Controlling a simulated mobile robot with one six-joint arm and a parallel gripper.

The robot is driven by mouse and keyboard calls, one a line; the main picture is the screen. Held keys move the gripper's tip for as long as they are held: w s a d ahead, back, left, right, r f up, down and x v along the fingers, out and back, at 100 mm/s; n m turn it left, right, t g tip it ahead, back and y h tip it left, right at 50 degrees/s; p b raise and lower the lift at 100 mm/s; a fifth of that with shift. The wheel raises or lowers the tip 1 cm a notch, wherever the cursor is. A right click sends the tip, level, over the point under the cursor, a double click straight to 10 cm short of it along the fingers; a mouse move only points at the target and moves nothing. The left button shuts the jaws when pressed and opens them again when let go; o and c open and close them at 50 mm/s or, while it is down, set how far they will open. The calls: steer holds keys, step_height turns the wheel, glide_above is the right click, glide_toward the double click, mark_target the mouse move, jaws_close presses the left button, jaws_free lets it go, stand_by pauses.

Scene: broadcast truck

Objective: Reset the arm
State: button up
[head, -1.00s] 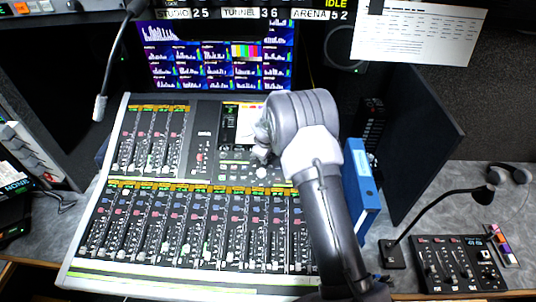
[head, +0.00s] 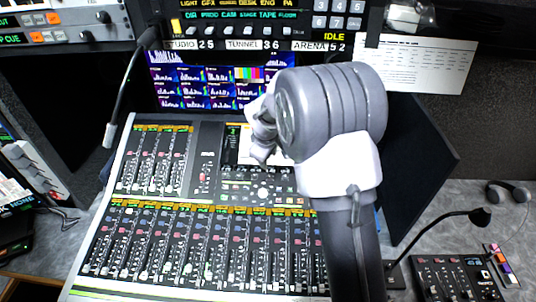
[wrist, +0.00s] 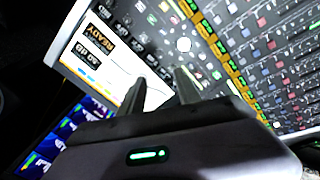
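My grey and white arm rises from the bottom of the head view and bends over the right part of the mixing console (head: 190,195). My gripper (head: 262,138) shows only in part at the left of the arm's upper joint, over the console's small screen. In the wrist view my gripper's two dark fingers (wrist: 160,78) stand apart with a gap between them and nothing in it. The console's screen (wrist: 108,50) and its knobs and faders show beyond the fingers.
A gooseneck microphone (head: 122,85) arches at the left of the console, and another gooseneck (head: 435,228) stands at the right by a small control box (head: 455,278). Monitors (head: 205,88) and a button panel are behind. A headset (head: 508,192) lies at the far right.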

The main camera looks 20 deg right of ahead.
steer(key=shift+r, duration=0.1)
stand_by(0.3)
steer(key=s+a+r+m+b, duration=0.1)
steer(key=s+r+m+b, duration=0.15)
steer(key=s, duration=0.35)
steer(key=s+a+r+m+y+b, duration=0.1)
steer(key=s+r+m+b, duration=0.2)
steer(key=s, duration=0.4)
steer(key=s+a+r+m+b, duration=0.1)
steer(key=s+r+m+b, duration=0.1)
steer(key=s+r+b, duration=0.3)
steer(key=s+a+f+m+y+b, duration=0.1)
steer(key=s+a+f+m, duration=0.1)
steer(key=s, duration=0.7)
steer(key=s+a+f+m+t+y+b, duration=0.1)
steer(key=s+f+m, duration=0.2)
steer(key=s, duration=0.5)
steer(key=shift+s+a, duration=0.35)
steer(key=shift+a, duration=0.05)
